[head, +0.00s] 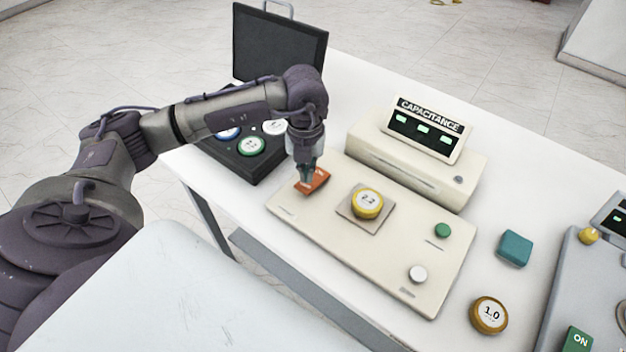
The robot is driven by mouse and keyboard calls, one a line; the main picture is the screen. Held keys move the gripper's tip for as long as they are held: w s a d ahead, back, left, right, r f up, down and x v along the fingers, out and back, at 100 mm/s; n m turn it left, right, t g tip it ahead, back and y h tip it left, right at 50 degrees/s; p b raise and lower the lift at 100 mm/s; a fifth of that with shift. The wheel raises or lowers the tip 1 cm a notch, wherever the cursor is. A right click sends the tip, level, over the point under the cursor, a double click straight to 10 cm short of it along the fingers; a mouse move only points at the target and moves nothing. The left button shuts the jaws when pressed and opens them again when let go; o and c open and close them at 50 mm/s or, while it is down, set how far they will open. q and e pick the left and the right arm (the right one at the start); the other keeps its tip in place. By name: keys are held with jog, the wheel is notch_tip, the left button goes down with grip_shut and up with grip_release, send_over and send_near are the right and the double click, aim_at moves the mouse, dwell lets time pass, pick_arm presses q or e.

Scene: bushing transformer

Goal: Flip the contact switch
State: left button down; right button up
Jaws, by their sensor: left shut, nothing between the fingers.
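The contact switch appears to be the orange-red rocker (317,181) at the left end of the cream panel (290,207). My left gripper (305,187) is shut and empty, pointing down at the rocker's left part. Its tips cover some of the rocker, and I cannot tell whether they touch it. A yellow-rimmed round piece marked 2.2 (367,203) sits on a square pad in the middle of the panel. A green button (442,230) and a white button (417,274) are at the panel's right side. My right gripper is not in view.
A cream box with a CAPACITANCE display (427,130) stands behind the panel. An open black case (279,45) with round pieces is at the left. A teal block (515,248), a round piece marked 1.0 (489,314) and a grey unit with a green ON switch (577,341) are at the right.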

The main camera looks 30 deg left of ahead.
pick_arm(q)
jog(key=shift+f+b, duration=1)
jog(key=shift+f, duration=0.25)
dwell(0.3)
jog(key=shift+r, duration=0.15)
jog(key=shift+r+p, duration=2.2)
jog(key=shift+r, duration=1.25)
